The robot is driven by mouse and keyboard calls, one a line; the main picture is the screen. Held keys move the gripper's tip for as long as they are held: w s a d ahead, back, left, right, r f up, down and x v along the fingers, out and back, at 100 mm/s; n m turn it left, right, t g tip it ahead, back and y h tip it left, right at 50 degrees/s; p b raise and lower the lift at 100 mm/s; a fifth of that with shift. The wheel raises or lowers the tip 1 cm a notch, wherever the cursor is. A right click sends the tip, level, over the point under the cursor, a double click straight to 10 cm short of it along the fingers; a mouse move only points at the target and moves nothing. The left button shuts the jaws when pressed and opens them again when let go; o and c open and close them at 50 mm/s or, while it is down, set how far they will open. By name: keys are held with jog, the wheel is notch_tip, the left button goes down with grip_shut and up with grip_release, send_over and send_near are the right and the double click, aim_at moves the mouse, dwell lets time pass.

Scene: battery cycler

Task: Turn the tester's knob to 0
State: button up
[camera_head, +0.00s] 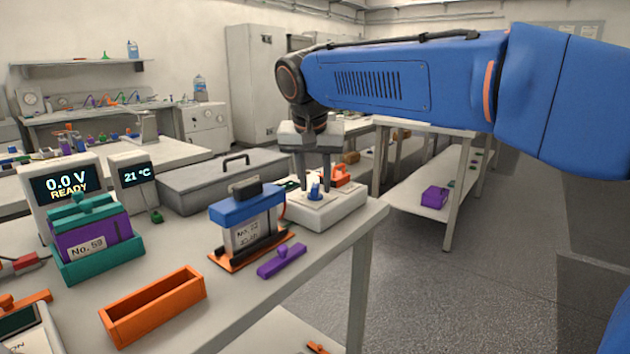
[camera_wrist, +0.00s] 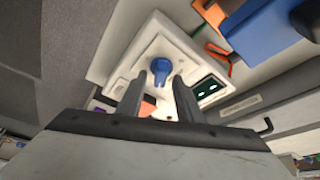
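The tester (camera_head: 338,210) is a white box near the table's right edge, with a blue knob (camera_head: 315,192) on top. In the wrist view the knob (camera_wrist: 160,68) points roughly down the picture, and the tester's small dark display (camera_wrist: 208,88) is to its right; I cannot read it. My gripper (camera_head: 313,177) points down over the tester. Its two fingers (camera_wrist: 161,84) are apart with nothing between them. The knob appears just beyond the fingertips, and I cannot tell the exact gap. The scale marks around the knob are too small to read.
A blue-topped battery block labelled No. 22 or similar (camera_head: 245,230) stands left of the tester on an orange base. A purple bar (camera_head: 281,262) lies in front. An orange tray (camera_head: 155,305), a purple battery (camera_head: 92,240) and a grey case (camera_head: 222,180) are further left.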

grip_shut()
jog(key=shift+n, duration=0.4)
jog(key=n+y, duration=0.2)
jog(key=n, duration=0.2)
jog(key=shift+d+n, duration=0.1)
jog(key=shift+n, duration=0.3)
jog(key=n+y, duration=0.1)
jog(key=n, duration=0.1)
jog(key=n+g+y, duration=0.1)
jog(key=n, duration=0.2)
jog(key=shift+n, duration=0.3)
jog(key=n+g, duration=0.1)
jog(key=n, duration=0.2)
jog(key=n+g+y, duration=0.1)
jog(key=n, duration=0.2)
jog(key=shift+w+g, duration=0.1)
jog(key=shift+g, duration=0.2)
jog(key=n+g, duration=0.2)
jog(key=n, duration=0.4)
jog(key=shift+n, duration=0.3)
jog(key=shift+g, duration=0.3)
